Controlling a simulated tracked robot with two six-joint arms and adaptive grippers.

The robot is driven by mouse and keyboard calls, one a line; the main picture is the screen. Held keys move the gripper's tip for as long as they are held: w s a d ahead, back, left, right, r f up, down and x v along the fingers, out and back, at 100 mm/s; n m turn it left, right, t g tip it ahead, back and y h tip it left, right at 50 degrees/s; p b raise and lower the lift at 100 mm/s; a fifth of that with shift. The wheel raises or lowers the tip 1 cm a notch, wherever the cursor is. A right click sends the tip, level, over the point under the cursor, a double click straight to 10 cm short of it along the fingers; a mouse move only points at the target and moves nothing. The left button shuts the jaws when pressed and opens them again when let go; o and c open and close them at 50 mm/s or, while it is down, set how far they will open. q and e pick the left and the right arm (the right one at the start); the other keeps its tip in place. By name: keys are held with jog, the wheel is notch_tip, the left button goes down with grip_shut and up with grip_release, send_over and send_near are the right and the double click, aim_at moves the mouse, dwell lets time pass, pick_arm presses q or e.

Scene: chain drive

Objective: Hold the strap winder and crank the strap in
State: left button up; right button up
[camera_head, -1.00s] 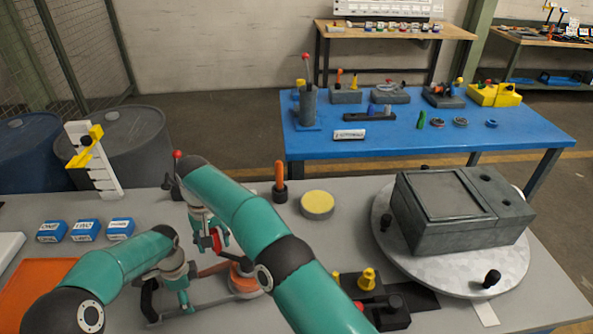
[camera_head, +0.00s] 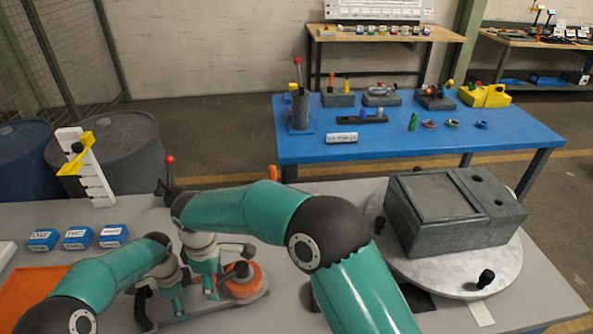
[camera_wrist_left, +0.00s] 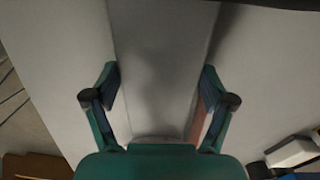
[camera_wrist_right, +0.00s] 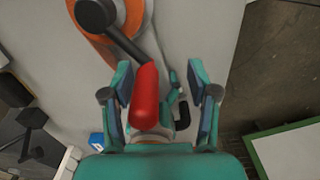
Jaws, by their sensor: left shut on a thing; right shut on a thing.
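The strap winder has an orange drum (camera_head: 243,283) on a grey base at the front of the bench. Its drum and black crank arm (camera_wrist_right: 125,42) also show in the right wrist view. My right gripper (camera_head: 211,290) is beside the drum. In the right wrist view its fingers (camera_wrist_right: 165,85) flank the red crank handle (camera_wrist_right: 145,98), and it is shut on it. My left gripper (camera_head: 182,302) is low at the winder's left end, shut on its grey body (camera_wrist_left: 160,75), which lies between the fingers (camera_wrist_left: 160,82). The exact left contact is unclear. The strap's run is mostly hidden.
A round turntable (camera_head: 455,285) bearing a grey box (camera_head: 435,225) stands at the right. Blue labelled blocks (camera_head: 77,238) and an orange mat (camera_head: 35,292) lie at the left. A red-topped lever (camera_head: 168,175) stands behind my arms.

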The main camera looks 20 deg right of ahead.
notch_tip(320, 180, up, 12)
jog(key=s+d+n, duration=0.3)
jog(key=n, duration=0.2)
jog(key=w+d+f+m+y, duration=0.1)
jog(key=d+f+m+y, duration=0.15)
jog(key=d, duration=0.35)
jog(key=w+d+f+m+g+y, duration=0.1)
jog(key=d+f+m+y, duration=0.15)
jog(key=d, duration=0.35)
jog(key=w+d+f+m+y, duration=0.1)
jog(key=d+f+m, duration=0.25)
jog(key=d, duration=0.25)
jog(key=w+d+r+m+t+y, duration=0.4)
jog(key=w+r+m+t+y, duration=0.4)
jog(key=w+r, duration=0.3)
jog(key=shift+d+r+m+t, duration=0.2)
jog(key=shift+r+m+t, duration=0.35)
jog(key=shift+m+t, duration=0.25)
jog(key=shift+s, duration=0.1)
jog(key=shift+c, duration=0.2)
